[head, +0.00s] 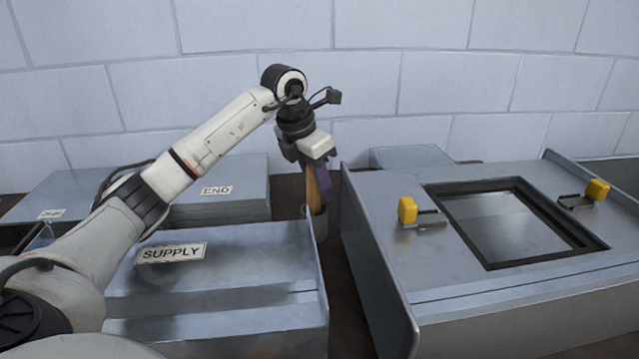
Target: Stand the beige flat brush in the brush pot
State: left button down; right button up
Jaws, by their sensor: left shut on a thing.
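My left gripper (315,165) points down between the supply duct and the duct with the framed opening. It is shut on the beige flat brush (312,188), which hangs upright below the fingers. The brush pot (320,226) is a small grey cup under and around the brush's lower end. A dark purple piece (326,192) is right beside the brush; I cannot tell what it is. The pot's walls hide the brush's lower end, so I cannot tell if it touches the bottom. My right gripper is out of view.
A grey metal box labelled SUPPLY (215,268) is at the front left, and one labelled END (235,200) behind it. A large metal unit (450,290) with a framed opening and yellow clamps (407,210) fills the right. Only a narrow gap lies between.

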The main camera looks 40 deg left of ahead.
pick_arm(q)
jog(key=c, duration=1.4)
grip_release()
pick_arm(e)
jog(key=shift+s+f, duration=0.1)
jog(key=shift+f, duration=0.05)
pick_arm(q)
jog(key=v, duration=1)
jog(key=shift+r, duration=0.15)
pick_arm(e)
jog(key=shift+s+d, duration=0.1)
pick_arm(q)
jog(key=shift+s, duration=0.1)
